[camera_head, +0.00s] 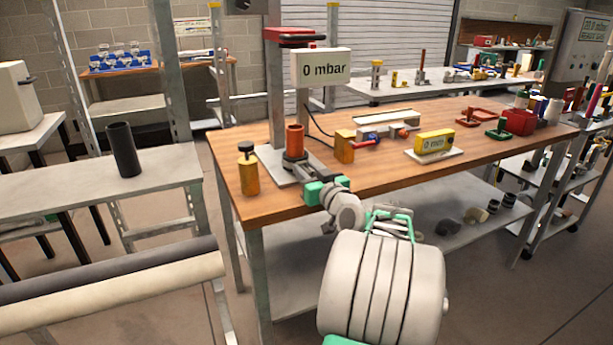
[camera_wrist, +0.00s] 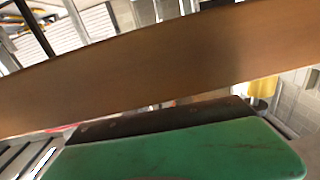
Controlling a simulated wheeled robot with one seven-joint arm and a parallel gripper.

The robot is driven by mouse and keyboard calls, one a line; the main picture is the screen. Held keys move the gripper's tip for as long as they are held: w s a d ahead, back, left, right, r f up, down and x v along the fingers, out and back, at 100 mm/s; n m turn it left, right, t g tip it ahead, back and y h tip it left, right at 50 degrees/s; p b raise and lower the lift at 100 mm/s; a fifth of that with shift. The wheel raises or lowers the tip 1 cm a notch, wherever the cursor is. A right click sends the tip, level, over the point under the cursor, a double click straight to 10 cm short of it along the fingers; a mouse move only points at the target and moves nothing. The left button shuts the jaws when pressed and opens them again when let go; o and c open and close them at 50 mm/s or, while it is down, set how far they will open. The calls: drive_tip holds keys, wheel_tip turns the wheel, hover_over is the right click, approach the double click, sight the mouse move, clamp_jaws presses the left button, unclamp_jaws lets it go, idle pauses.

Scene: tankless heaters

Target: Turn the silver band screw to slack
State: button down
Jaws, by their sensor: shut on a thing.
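An orange-red cylinder (camera_head: 295,140) stands upright in a dark sleeve (camera_head: 294,163) on the metal stand at the table's front left. My gripper (camera_head: 313,190), with green parts, is at the right foot of this sleeve, by the table's front edge. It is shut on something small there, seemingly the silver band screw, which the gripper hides. In the wrist view a green finger (camera_wrist: 185,152) with a dark pad fills the lower part. The brown wooden table edge (camera_wrist: 150,65) crosses above it. The held part cannot be made out there.
A "0 mbar" display (camera_head: 320,67) hangs on the stand's post. A yellow gauge (camera_head: 434,142) sits farther right.

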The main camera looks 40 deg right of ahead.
sight(312, 176)
drive_tip(key=shift+f+b, duration=0.2)
drive_tip(key=shift+b, duration=0.1)
drive_tip(key=shift+r+n, duration=0.2)
drive_tip(key=shift+n, duration=0.1)
drive_tip(key=c, duration=1.1)
unclamp_jaws()
drive_tip(key=v, duration=0.7)
drive_tip(key=shift+s+a+p, duration=0.1)
drive_tip(key=shift+s+p, duration=0.25)
drive_tip(key=shift+s, duration=0.05)
